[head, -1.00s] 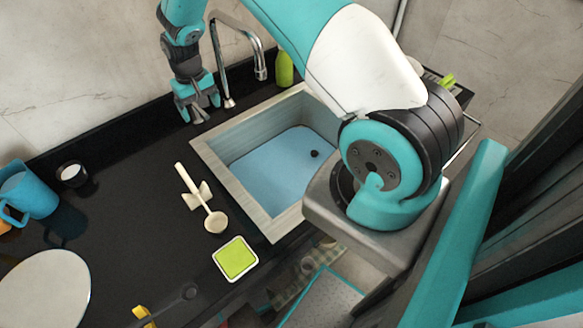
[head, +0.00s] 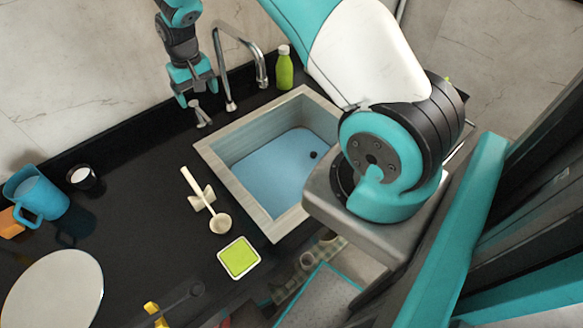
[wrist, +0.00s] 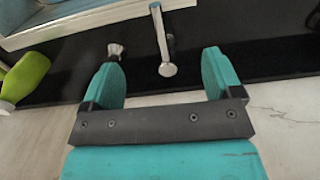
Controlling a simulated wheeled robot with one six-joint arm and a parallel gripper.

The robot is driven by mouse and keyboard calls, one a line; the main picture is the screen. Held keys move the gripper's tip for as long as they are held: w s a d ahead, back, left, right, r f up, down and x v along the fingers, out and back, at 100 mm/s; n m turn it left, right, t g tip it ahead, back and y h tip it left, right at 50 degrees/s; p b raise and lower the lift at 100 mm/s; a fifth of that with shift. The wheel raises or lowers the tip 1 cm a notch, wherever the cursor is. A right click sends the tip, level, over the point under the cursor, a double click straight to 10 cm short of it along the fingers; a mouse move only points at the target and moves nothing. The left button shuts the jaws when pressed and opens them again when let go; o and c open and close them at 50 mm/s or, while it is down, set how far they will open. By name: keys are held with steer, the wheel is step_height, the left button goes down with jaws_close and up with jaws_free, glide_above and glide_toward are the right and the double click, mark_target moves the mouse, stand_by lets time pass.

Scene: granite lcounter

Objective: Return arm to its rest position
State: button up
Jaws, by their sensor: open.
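My gripper (head: 197,92) is at the upper left of the head view, above the back of the black counter and left of the tap. In the wrist view my gripper (wrist: 162,75) shows two teal fingers spread apart with nothing between them. Beyond the fingers, the wrist view shows a metal tap part (wrist: 166,68) and a small metal knob (wrist: 115,50). In the head view the small metal fitting (head: 201,115) shows just below my fingers; I cannot tell whether they touch.
The sink (head: 222,160) and curved tap (head: 231,105) are beside my gripper. A green bottle (head: 284,70) stands behind the sink. A spoon on a rest (head: 207,200), green-topped square (head: 239,258), blue mug (head: 45,198), small cup (head: 82,178) and white plate (head: 55,290) are on the counter.

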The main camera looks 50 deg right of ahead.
stand_by(0.4)
steer(key=s+a+r+n+y+b, duration=0.2)
steer(key=s+a+r+n+b, duration=0.25)
steer(key=s+a+r, duration=1)
steer(key=s+a+r+n+y, duration=0.1)
steer(key=s+a+n, duration=0.1)
steer(key=s, duration=0.7)
steer(key=s+a+r+n+y+b, duration=0.1)
steer(key=s+a+r+n, duration=0.1)
steer(key=s, duration=0.8)
steer(key=shift+s+a+r+n, duration=0.15)
steer(key=shift+a+r+n, duration=0.15)
steer(key=shift+a+n, duration=0.25)
